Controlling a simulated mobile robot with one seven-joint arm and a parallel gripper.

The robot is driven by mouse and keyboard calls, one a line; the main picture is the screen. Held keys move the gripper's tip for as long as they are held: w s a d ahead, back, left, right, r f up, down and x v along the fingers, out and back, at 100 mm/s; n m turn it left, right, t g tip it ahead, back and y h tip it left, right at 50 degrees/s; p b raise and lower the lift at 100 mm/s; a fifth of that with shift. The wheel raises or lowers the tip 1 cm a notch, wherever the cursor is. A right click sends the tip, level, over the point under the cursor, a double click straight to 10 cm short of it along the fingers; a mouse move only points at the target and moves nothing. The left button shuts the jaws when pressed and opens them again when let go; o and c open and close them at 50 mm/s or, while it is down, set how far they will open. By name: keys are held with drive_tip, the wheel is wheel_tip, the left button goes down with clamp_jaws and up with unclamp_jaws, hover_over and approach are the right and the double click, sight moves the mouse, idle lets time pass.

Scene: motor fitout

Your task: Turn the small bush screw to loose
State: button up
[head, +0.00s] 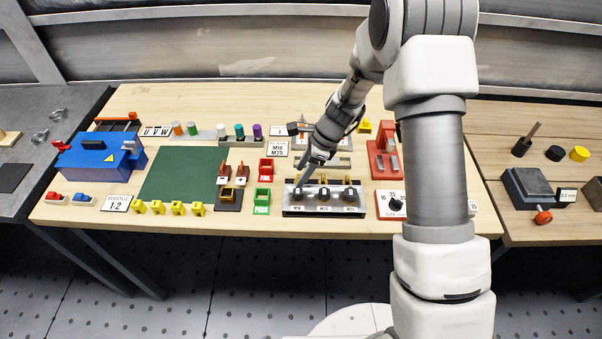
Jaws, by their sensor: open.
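A silver rack (285,211) near the front middle of the table holds three black knobs in a row, with small labels that seem to read M16, M20 and M25. The leftmost knob (297,195), by the M16 label, looks like the small bush screw. Its pointer setting is too small to tell. My gripper (301,182) is open and points down just above this leftmost knob. Whether the fingers touch or straddle it I cannot tell. The middle knob (324,195) and right knob (349,195) stand clear of the fingers.
A red FAIL holder (266,168) and green PASS holder (263,202) stand left of the rack. A red fixture (381,158) and a dial panel (391,204) lie to the right. A green mat (180,175) and blue box (98,158) are farther left.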

drive_tip(key=shift+a+f, duration=0.2)
drive_tip(key=shift+f, duration=0.3)
clamp_jaws()
